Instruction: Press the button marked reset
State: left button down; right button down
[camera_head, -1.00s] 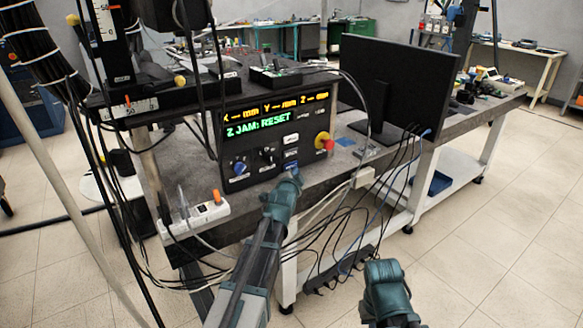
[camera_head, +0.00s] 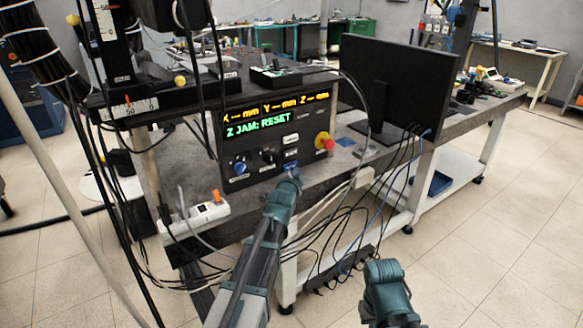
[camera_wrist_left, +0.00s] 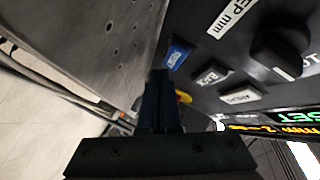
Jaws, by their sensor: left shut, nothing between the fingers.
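The black control panel (camera_head: 237,150) stands at the bench edge, its display (camera_head: 258,125) reading "Z JAM: RESET" in green. Below are a white button (camera_head: 291,139), a dark button (camera_head: 291,153) and a blue button (camera_head: 291,165), stacked. In the left wrist view the blue button (camera_wrist_left: 178,54) sits just beyond and right of my left fingertips (camera_wrist_left: 160,74); its lettering is too small to read. My left gripper (camera_head: 294,174) is shut and empty, just below the blue button; contact cannot be told. My right arm shows at the lower right, its fingers out of sight.
A red and yellow knob (camera_head: 324,142) is at the panel's right. A blue knob (camera_head: 239,168) and a black knob (camera_head: 268,157) are to the left of the buttons. A monitor (camera_head: 385,85) stands on the right, with cables hanging under the bench. A power strip (camera_head: 195,216) is at the left.

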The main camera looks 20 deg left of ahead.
pick_arm(q)
jog(key=shift+w+a, duration=0.1)
dwell(0.5)
jog(key=shift+w+a, duration=0.2)
jog(key=shift+a, duration=0.05)
jog(key=shift+w+a, duration=0.25)
jog(key=shift+a, duration=0.1)
dwell(0.7)
jog(key=shift+s+d, duration=0.55)
jog(key=shift+d, duration=0.15)
dwell(0.3)
jog(key=shift+s+d, duration=0.8)
jog(key=shift+d, duration=0.2)
jog(key=shift+s+d, duration=0.75)
jog(key=shift+d, duration=0.2)
